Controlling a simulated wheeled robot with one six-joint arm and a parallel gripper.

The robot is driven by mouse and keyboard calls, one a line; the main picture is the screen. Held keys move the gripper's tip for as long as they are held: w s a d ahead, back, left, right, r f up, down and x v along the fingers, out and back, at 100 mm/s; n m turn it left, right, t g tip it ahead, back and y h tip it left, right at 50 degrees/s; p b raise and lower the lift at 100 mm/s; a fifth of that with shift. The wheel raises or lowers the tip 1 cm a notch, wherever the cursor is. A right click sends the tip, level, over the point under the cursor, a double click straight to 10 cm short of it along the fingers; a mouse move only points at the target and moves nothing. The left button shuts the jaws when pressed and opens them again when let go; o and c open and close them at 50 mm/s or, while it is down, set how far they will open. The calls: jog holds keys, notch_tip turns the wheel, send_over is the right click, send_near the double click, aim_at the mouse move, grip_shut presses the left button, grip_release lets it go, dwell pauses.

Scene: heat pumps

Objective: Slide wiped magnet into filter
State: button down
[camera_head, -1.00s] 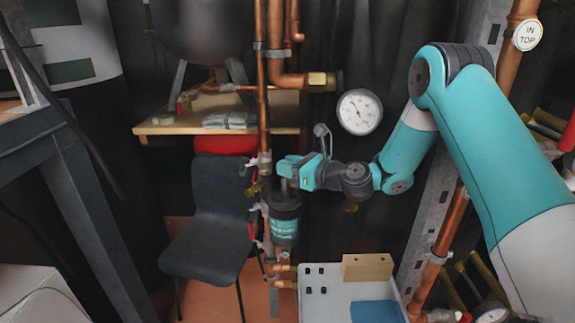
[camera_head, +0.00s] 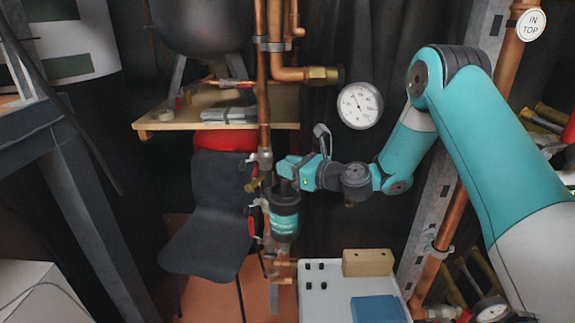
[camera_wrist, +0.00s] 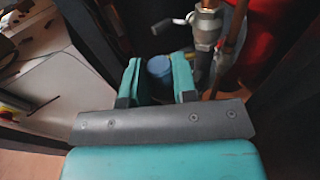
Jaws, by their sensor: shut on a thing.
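The filter (camera_head: 285,223) is a dark cylinder with a teal label, upright on the copper pipework in the head view. My gripper (camera_head: 287,168) is just above its top. In the wrist view my gripper (camera_wrist: 157,78) has its two teal fingers on either side of the magnet's round blue-grey end (camera_wrist: 159,67) and is shut on it. In the head view only a short dark piece of the magnet (camera_head: 284,187) shows between the fingers and the filter top. How deep the magnet sits inside the filter is hidden.
Vertical copper pipes (camera_head: 263,90) with valves run close beside the filter on the left. A pressure gauge (camera_head: 360,106) is behind my arm. A white cart (camera_head: 330,278) with a wooden block (camera_head: 367,263) and a blue cloth (camera_head: 377,309) stands below. A dark chair (camera_head: 212,215) stands left.

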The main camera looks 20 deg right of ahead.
aim_at(285, 187)
jog(key=shift+f, duration=0.4)
dwell(0.3)
jog(key=shift+f+b, duration=0.65)
jog(key=shift+f, duration=0.2)
jog(key=shift+f, duration=0.2)
jog(key=shift+f+b, duration=0.6)
jog(key=shift+f, duration=0.15)
jog(key=shift+f, duration=0.25)
jog(key=shift+f+b, duration=0.45)
jog(key=shift+f, duration=0.1)
jog(key=shift+f, duration=0.3)
